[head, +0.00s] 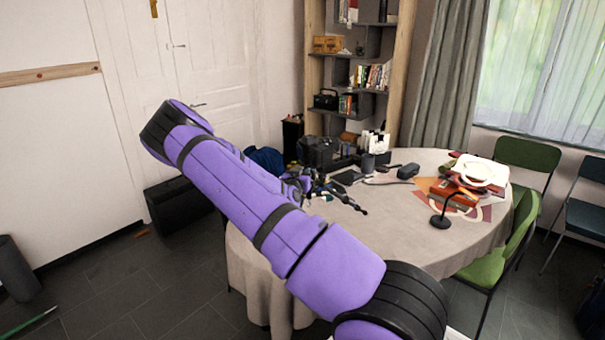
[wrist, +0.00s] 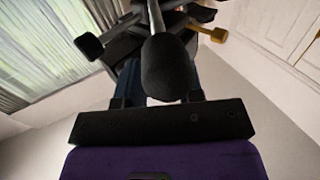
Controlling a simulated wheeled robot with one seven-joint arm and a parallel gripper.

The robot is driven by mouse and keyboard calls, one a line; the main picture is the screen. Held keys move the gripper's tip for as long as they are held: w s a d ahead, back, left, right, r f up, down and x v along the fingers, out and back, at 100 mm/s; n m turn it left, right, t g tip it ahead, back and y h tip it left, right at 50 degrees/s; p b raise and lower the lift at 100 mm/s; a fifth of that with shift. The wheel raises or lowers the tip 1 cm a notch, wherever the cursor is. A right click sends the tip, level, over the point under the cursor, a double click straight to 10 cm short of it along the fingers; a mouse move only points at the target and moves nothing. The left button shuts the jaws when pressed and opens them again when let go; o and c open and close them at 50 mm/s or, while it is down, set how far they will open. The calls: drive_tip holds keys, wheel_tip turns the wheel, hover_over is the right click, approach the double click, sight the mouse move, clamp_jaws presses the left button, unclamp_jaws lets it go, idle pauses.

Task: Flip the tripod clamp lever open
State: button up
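The dark tripod (head: 320,188) lies or stands low on the round table, partly hidden behind my purple arm in the head view. In the wrist view its black parts fill the top middle. A rounded black grip (wrist: 167,68) points toward the camera, with a black knob (wrist: 88,46) to its left and a gold-tipped piece (wrist: 207,33) to its right. Which part is the clamp lever I cannot tell. My gripper (wrist: 158,88) has its two fingers apart, on either side of the black grip as seen; contact is not clear.
The round table (head: 390,208) has a pale cloth. Green chairs (head: 495,262) are at the right. Open floor lies at the left.

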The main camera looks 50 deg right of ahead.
drive_tip(key=shift+w+d, duration=0.25)
drive_tip(key=shift+d, duration=0.2)
clamp_jaws()
drive_tip(key=shift+s, duration=0.1)
drive_tip(key=shift+s+d+n+t+y, duration=0.25)
drive_tip(key=shift+s+n+t+y, duration=0.05)
drive_tip(key=shift+n+t+y, duration=0.75)
drive_tip(key=shift+s+d+n+t+y, duration=0.3)
drive_tip(key=shift+n+t+y, duration=0.65)
drive_tip(key=shift+t, duration=0.2)
drive_tip(key=shift+s+d+n+t+y, duration=0.25)
drive_tip(key=shift+n+t+y, duration=0.65)
drive_tip(key=shift+t+y, duration=0.15)
